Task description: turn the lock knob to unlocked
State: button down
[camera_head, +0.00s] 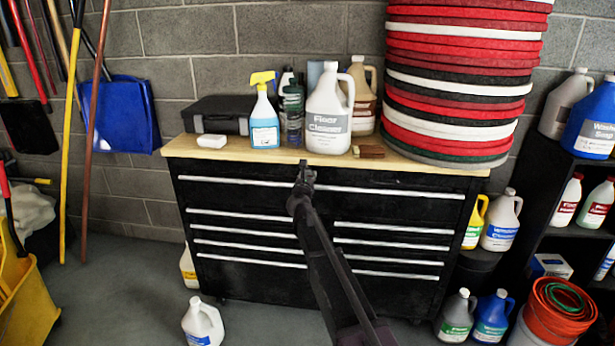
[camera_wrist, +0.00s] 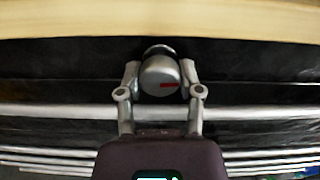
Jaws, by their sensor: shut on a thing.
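The lock knob (camera_wrist: 159,77) is a round grey knob with a red mark on its face, in the upper middle of the wrist view. The red mark lies nearly level, on the right part of the face. The knob sits on the black front of the tool chest (camera_head: 250,262), just under the wooden top. My gripper (camera_wrist: 160,82) is shut on the knob, one finger at its left side and one at its right. In the head view my gripper (camera_head: 303,175) reaches the chest's upper front, and the knob is hidden there.
The wooden top (camera_head: 230,160) overhangs just above the knob. Long silver drawer handles (camera_head: 385,190) run below it. On the top stand a floor cleaner jug (camera_head: 327,110), a spray bottle (camera_head: 264,115) and a stack of red, black and white pads (camera_head: 460,75). A white jug (camera_head: 202,322) stands on the floor.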

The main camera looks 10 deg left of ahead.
jog(key=n, duration=0.6)
jog(key=shift+n, duration=0.3)
dwell(0.4)
jog(key=shift+c, duration=1.3)
grip_release()
jog(key=shift+w, duration=0.1)
jog(key=shift+s, duration=0.2)
jog(key=s, duration=1.1)
jog(key=shift+s+a, duration=0.15)
jog(key=shift+s, duration=0.25)
